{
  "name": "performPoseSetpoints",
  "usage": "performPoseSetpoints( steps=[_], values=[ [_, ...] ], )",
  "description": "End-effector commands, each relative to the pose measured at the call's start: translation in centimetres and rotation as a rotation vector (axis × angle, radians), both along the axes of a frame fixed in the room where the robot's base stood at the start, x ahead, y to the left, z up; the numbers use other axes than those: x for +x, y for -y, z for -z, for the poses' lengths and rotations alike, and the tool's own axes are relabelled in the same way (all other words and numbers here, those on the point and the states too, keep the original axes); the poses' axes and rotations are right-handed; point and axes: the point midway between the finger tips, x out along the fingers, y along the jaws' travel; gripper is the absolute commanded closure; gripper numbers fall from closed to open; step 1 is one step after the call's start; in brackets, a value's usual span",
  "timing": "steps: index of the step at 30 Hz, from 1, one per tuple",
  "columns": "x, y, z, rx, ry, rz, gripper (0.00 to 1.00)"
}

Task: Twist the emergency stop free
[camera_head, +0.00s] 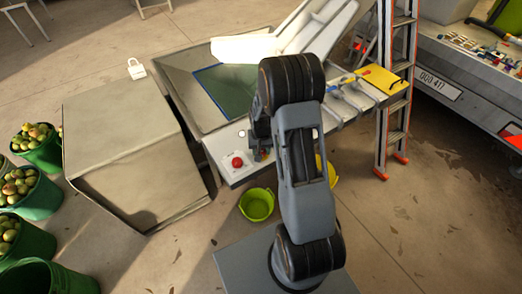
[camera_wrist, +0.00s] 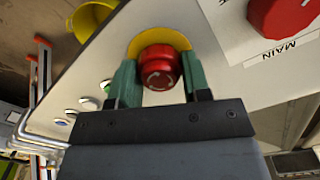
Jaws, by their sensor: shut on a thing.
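The emergency stop (camera_wrist: 160,62) is a red round button with curved arrow marks on its face. It sits on a yellow ring (camera_wrist: 180,40) on a light panel, in the wrist view. My gripper (camera_wrist: 158,77) has its two green fingers on either side of the button, closed on it. In the head view my gripper (camera_head: 260,154) is low over the panel's front edge, and my arm hides most of the spot. The emergency stop cannot be made out clearly there.
A larger red MAIN knob (camera_wrist: 282,14) is close on the right; it also shows in the head view (camera_head: 237,162). Several small buttons (camera_wrist: 88,103) line the panel's left. A yellow-green bucket (camera_head: 257,205) stands below. A ladder (camera_head: 395,90) stands at right.

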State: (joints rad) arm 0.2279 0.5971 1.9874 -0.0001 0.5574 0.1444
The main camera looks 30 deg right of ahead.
Motion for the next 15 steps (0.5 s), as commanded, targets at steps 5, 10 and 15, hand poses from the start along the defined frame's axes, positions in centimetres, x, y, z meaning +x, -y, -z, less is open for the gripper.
performPoseSetpoints(
  steps=[5,10,15],
  values=[
    [0.06,0.02,-0.06,-0.001,0.002,0.016,0.8],
    [0.06,0.01,-0.07,-0.001,0.002,0.017,0.8],
    [0.06,0.01,-0.07,-0.001,0.002,0.016,0.55]
  ],
)
